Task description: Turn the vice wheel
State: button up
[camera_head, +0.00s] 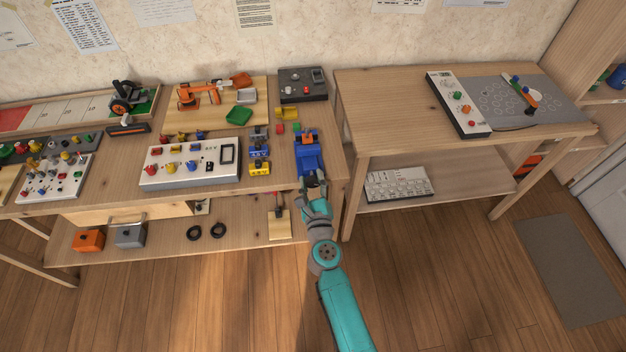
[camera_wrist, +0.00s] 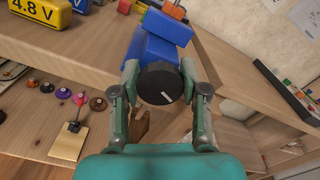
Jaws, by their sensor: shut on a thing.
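The blue vice (camera_head: 309,155) stands at the front right corner of the left workbench. In the wrist view its blue body (camera_wrist: 160,42) shows behind the black round wheel (camera_wrist: 158,83), which has a white mark on its face. My gripper (camera_head: 314,184) is at the front end of the vice. In the wrist view my gripper (camera_wrist: 163,84) has one finger on each side of the wheel, shut on it. In the head view the wheel is mostly hidden by my gripper.
Yellow and blue voltage blocks (camera_head: 259,158) stand just left of the vice. A white control panel (camera_head: 190,163) is further left. A second table (camera_head: 390,120) stands to the right, across a narrow gap. The floor in front is clear.

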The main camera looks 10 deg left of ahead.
jog(key=shift+f+n, duration=0.1)
jog(key=shift+n, duration=0.9)
jog(key=shift+d+f, duration=0.2)
jog(key=o, duration=1.2)
jog(key=shift+f, duration=0.1)
jog(key=shift+c, duration=0.2)
jog(key=shift+s, duration=0.15)
jog(key=shift+s+d, duration=0.1)
jog(key=shift+s, duration=0.2)
jog(key=r+v, duration=0.1)
jog(key=v, duration=0.5)
jog(key=shift+s+r, duration=0.2)
jog(key=shift+s, duration=0.2)
